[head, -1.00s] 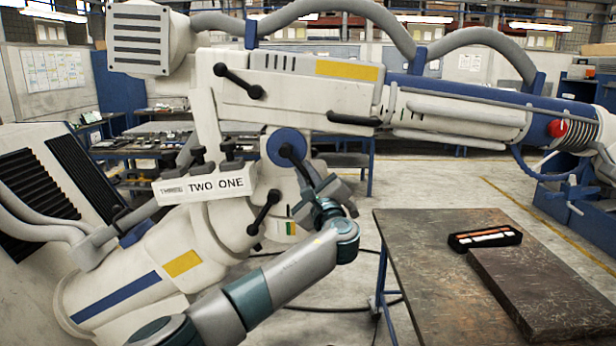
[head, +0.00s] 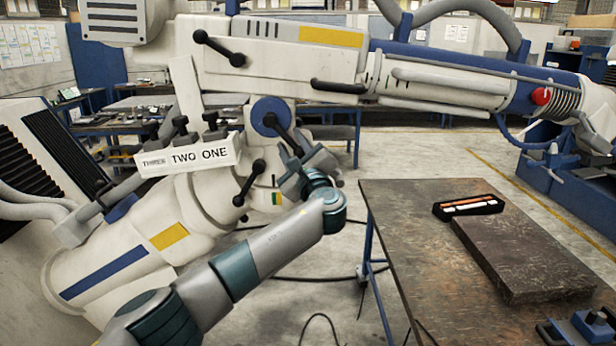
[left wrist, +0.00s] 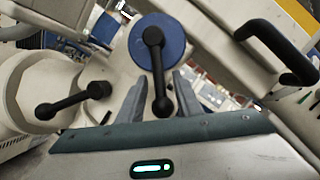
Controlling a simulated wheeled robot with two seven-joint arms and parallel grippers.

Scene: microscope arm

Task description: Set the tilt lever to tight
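A black lever on a round blue disc (head: 264,112) at the arm joint points down and right in the head view; which lever is the tilt lever is not labelled legibly. In the left wrist view this lever (left wrist: 160,75) hangs down from the blue disc (left wrist: 140,50). My left gripper (head: 298,162) is just below it, fingers toward the joint. In the left wrist view its two fingers (left wrist: 159,98) are apart, with the lever's knobbed end appearing between them; contact cannot be told. My right gripper is not in view.
Other black levers sit on the white arm, one higher (head: 220,48) and one lower (head: 249,184). A white plate reading THREE TWO ONE (head: 188,155) is left. A dark table (head: 400,230) at right holds a black case (head: 468,207), a slab (head: 525,250) and a blue item (head: 595,325).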

